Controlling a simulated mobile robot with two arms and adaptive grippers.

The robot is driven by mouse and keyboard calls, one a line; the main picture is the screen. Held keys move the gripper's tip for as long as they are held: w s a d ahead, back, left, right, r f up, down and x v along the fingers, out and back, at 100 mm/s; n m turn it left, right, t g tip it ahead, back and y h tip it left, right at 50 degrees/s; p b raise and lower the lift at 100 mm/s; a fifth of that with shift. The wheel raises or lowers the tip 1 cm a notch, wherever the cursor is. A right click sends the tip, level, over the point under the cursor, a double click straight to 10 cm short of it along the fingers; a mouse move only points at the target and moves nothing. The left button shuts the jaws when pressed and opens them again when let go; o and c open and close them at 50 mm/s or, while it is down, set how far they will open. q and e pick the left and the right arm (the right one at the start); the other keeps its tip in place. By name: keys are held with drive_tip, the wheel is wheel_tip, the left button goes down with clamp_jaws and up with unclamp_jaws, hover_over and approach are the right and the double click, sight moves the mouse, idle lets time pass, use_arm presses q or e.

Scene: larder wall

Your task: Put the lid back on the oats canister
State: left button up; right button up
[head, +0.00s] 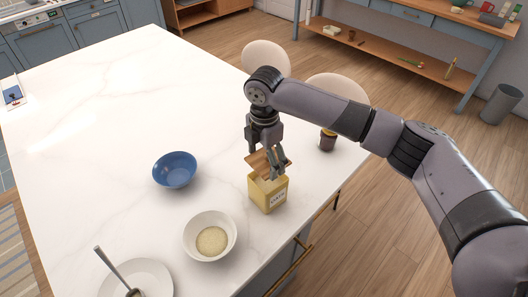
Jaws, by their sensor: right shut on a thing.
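The oats canister (268,195) is a yellow square box with a label on its front. It stands upright near the right edge of the white island top. My right gripper (272,163) points down over the canister and is shut on the brown wooden lid (261,161). The lid is tilted and sits just above the canister's open top. Whether its lower edge touches the rim I cannot tell. The gripper fingers hide part of the lid. My left gripper is not in view.
A white bowl of oats (210,236) stands close in front of the canister, and a blue bowl (175,170) stands to its left. A dark jar (327,140) is behind right. A plate with a spoon (137,280) is at front left.

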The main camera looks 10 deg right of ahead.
sight(265, 162)
drive_tip(key=shift+w, duration=0.1)
idle(0.3)
drive_tip(key=shift+r+p, duration=0.2)
drive_tip(key=shift+p, duration=0.5)
wheel_tip(265, 162, down, 4)
drive_tip(key=shift+d+r+b, duration=0.1)
drive_tip(key=shift+b, duration=0.55)
drive_tip(key=shift+f, duration=1.1)
drive_tip(key=shift+f+p, duration=0.5)
drive_tip(key=shift+p, duration=0.1)
idle(0.3)
